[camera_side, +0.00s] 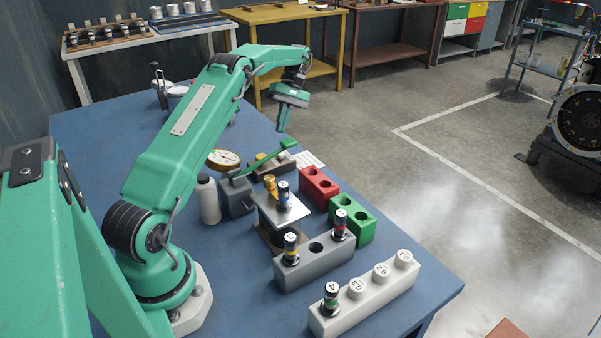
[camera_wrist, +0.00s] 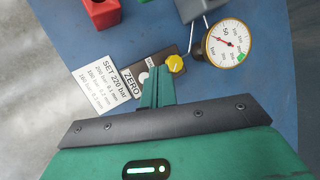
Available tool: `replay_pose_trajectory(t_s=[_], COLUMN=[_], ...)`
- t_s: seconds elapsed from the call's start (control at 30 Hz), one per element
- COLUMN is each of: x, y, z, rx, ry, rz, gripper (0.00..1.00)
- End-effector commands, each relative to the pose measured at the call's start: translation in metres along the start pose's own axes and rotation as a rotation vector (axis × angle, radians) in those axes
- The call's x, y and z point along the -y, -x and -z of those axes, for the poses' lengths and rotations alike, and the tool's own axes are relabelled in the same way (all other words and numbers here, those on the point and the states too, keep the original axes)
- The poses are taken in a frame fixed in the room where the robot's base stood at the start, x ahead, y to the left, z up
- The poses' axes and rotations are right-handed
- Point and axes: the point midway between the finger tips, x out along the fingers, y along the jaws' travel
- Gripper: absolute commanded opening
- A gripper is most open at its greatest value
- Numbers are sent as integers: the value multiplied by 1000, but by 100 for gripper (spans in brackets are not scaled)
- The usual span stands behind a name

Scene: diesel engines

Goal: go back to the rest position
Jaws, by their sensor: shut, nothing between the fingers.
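My gripper (camera_side: 282,128) hangs in the air above the blue bench, toward its far edge, pointing down. It is apart from everything on the bench. In the wrist view its green fingers (camera_wrist: 156,88) are together with nothing between them. Below the fingers in that view lie a dark plate marked ZERO with a yellow knob (camera_wrist: 175,64), a white card reading SET 220 bar (camera_wrist: 107,82) and a round pressure gauge (camera_wrist: 228,44). The gauge also shows in the side view (camera_side: 223,160).
The bench holds a grey pump with a green lever (camera_side: 237,196), a white bottle (camera_side: 208,203), a stand with a metal plate (camera_side: 289,213), a red block (camera_side: 318,183), a green block (camera_side: 363,232), a grey block (camera_side: 320,268) and a white block (camera_side: 370,301). Small banded cylinders stand upright on several.

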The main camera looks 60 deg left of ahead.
Motion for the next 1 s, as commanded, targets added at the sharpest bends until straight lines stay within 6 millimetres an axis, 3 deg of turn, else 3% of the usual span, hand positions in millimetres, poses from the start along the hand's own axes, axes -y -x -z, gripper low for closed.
replay_pose_trajectory(t_s=[0.53, 1.0], x=[22, 60], y=[45, 51], z=[-99, -189], rx=[-211, -421], ry=[-285, -570], rz=[-119, -218], gripper=[0, 0])
